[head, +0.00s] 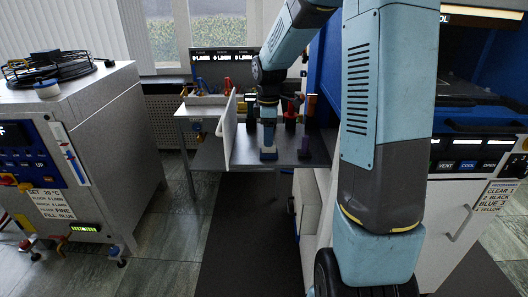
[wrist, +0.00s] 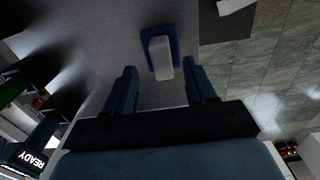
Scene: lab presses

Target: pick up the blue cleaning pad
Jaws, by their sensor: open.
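The blue cleaning pad (wrist: 149,38) lies on a grey surface in the wrist view, with a pale grey block (wrist: 162,60) on it. It shows just ahead of my gripper (wrist: 163,84), roughly in line with the gap between the fingers. The fingers are spread and nothing is between their tips. In the head view my gripper (head: 268,130) points down over the grey shelf (head: 225,158). The pad (head: 268,156) shows directly below it near the shelf's front edge. I cannot tell whether the fingers touch it.
Dark upright containers, one with a red part (head: 310,104), stand on the shelf right of my gripper. A pale upright panel (head: 228,130) stands close on the left. Tiled floor lies between.

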